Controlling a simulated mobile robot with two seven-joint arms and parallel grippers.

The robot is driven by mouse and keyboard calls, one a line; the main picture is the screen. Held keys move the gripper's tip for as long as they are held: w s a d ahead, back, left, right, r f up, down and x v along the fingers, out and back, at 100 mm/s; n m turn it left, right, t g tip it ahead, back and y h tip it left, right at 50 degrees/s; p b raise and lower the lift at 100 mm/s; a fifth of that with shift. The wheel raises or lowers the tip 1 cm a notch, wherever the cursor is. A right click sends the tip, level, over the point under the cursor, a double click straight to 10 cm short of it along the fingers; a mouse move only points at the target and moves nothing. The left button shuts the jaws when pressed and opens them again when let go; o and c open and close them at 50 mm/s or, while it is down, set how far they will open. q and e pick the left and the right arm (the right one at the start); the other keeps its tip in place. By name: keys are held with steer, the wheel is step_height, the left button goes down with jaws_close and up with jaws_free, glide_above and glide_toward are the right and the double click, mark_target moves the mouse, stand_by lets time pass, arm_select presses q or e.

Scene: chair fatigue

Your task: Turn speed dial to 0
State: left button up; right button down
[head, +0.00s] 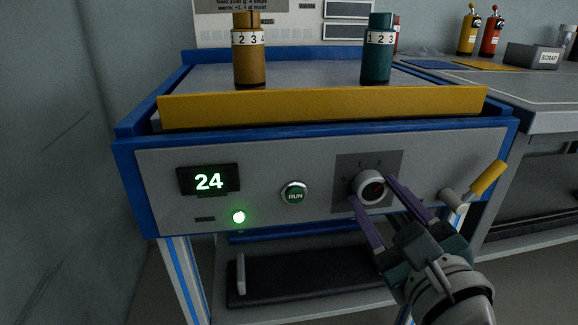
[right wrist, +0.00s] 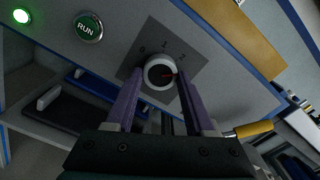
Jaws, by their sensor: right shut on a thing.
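My left gripper is not in view.
A green RUN button (head: 295,193), a display (head: 208,180) reading 24 and a lit green lamp (head: 239,217) are left of the dial. A yellow-handled lever (head: 487,178) stands out at right, close to my right gripper. Brown (head: 249,60) and teal (head: 377,60) cylinders stand above.

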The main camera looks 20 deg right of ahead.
steer(key=n+p, duration=0.2)
steer(key=n, duration=0.4)
steer(key=shift+r, duration=0.15)
steer(key=n+p, duration=0.2)
steer(key=n, duration=0.4)
steer(key=shift+n, duration=0.4)
steer(key=n+p, duration=0.2)
steer(key=n, duration=0.4)
steer(key=shift+r, duration=0.1)
steer(key=n+p, duration=0.1)
steer(key=n, duration=0.3)
steer(key=shift+n, duration=0.9)
steer(key=shift+c, duration=1.3)
jaws_free()
